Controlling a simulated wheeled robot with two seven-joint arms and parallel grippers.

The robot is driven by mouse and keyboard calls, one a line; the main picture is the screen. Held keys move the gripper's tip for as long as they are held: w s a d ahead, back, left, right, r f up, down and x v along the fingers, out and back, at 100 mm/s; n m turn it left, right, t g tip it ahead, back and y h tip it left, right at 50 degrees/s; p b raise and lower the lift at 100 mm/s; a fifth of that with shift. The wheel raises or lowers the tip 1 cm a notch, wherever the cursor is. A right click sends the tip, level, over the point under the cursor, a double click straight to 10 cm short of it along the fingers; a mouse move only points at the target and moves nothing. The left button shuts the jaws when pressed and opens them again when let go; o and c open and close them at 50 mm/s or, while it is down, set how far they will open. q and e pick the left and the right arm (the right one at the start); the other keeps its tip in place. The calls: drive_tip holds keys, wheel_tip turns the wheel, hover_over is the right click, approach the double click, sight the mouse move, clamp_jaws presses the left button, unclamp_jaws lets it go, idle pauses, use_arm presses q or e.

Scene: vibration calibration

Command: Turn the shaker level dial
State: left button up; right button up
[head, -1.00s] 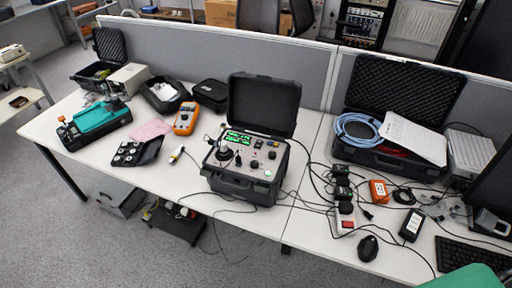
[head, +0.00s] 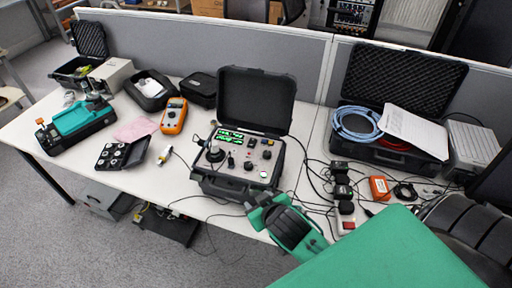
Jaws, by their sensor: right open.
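The open black case (head: 240,185) stands on the table near the centre, its padded lid (head: 256,98) up. Its grey panel carries lit green displays (head: 230,138), a round shaker-like part (head: 215,154) at the left, and several black dials (head: 248,166). The labels are too small to tell which dial is the shaker level one. My right gripper (head: 258,208), green and black, is just in front of the case's lower right corner, apart from the dials. It is open; its fingers are small and partly hidden by the wrist. My left gripper is not in view.
Black cables (head: 315,185) and a power strip (head: 345,215) lie right of the case. A second open case (head: 420,165) holds a blue cable. An orange multimeter (head: 174,115) and a tray of round parts (head: 122,154) are on the left. Grey partitions (head: 310,65) stand behind.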

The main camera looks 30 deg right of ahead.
drive_tip(key=w+a+r+n+t+y, duration=0.2)
drive_tip(key=w+a+r+t, duration=0.15)
drive_tip(key=w+r, duration=0.35)
drive_tip(key=w+a+r+n+t+y, duration=0.1)
drive_tip(key=w+a+r+t+y, duration=0.3)
drive_tip(key=r, duration=0.5)
drive_tip(key=a+r+n+g+y, duration=0.6)
drive_tip(key=a+n+g+y, duration=0.3)
drive_tip(key=n+y, duration=0.5)
drive_tip(key=g+h, duration=0.9)
drive_tip(key=h, duration=1)
hover_over(267, 153)
wheel_tip(267, 153, down, 9)
wheel_tip(267, 153, down, 12)
drive_tip(key=p, duration=0.4)
drive_tip(key=shift+f, duration=0.1)
drive_tip(key=shift+w+f, duration=0.1)
drive_tip(key=shift+f, duration=0.55)
